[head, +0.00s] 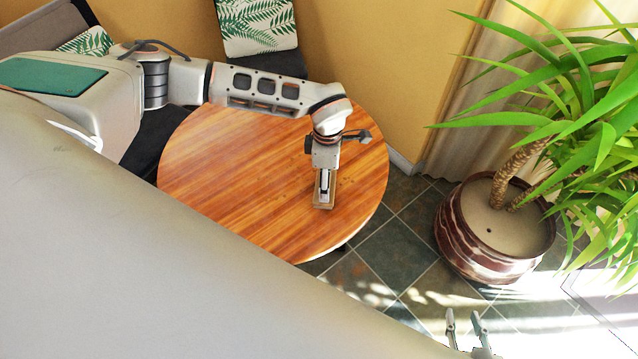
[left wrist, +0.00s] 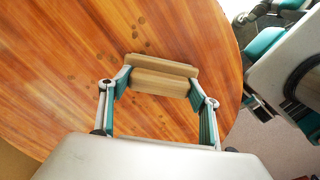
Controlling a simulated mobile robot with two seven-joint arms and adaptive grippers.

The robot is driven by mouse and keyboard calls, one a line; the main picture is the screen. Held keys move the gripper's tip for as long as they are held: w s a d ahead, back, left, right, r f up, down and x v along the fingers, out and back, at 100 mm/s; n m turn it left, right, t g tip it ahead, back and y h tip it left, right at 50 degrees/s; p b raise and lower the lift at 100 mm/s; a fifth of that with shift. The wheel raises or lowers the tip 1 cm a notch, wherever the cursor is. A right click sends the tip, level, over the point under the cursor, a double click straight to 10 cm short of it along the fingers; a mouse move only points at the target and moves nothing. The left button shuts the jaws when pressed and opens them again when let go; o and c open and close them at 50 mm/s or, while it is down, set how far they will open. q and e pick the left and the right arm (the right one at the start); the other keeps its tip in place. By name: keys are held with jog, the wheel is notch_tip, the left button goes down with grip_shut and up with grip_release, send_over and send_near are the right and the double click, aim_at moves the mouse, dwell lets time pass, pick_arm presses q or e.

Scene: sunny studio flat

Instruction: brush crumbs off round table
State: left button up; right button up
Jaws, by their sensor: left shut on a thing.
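The round table (head: 230,190) has a striped orange-brown wooden top and fills much of the left wrist view (left wrist: 60,60). My left gripper (head: 324,180) is over the right part of the tabletop, shut on a wooden brush (head: 323,205). In the left wrist view the brush (left wrist: 160,82) is a pale brown block between the two fingers; its bristles are hidden, and I cannot tell whether it touches the table. Several small brown crumbs (left wrist: 145,42) lie scattered beyond and left of the brush. My right gripper (head: 465,322) is open and empty at the bottom, away from the table.
A leafy plant in a dark red striped pot (head: 475,240) stands on the tiled floor right of the table. A chair with a fern-patterned cushion (head: 256,25) stands behind the table. Tiled floor (head: 365,260) between table and pot is clear.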

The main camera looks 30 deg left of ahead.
pick_arm(q)
jog(key=shift+w+d+f+b, duration=0.1)
jog(key=shift+w+d+b, duration=0.35)
jog(key=shift+w, duration=0.55)
jog(key=shift+w+d+r+b, duration=0.1)
jog(key=shift+w+d+b, duration=0.35)
jog(key=shift+w, duration=0.5)
jog(key=shift+w+d+f+b, duration=0.1)
jog(key=shift+w+d+b, duration=0.2)
jog(key=shift+w+b, duration=0.5)
jog(key=shift+w+d, duration=0.3)
jog(key=shift+w, duration=0.65)
jog(key=shift+w+a, duration=0.4)
jog(key=shift+a, duration=0.65)
jog(key=shift+w+a, duration=0.45)
jog(key=shift+a, duration=0.6)
jog(key=shift+w+a, duration=0.4)
jog(key=shift+a, duration=0.65)
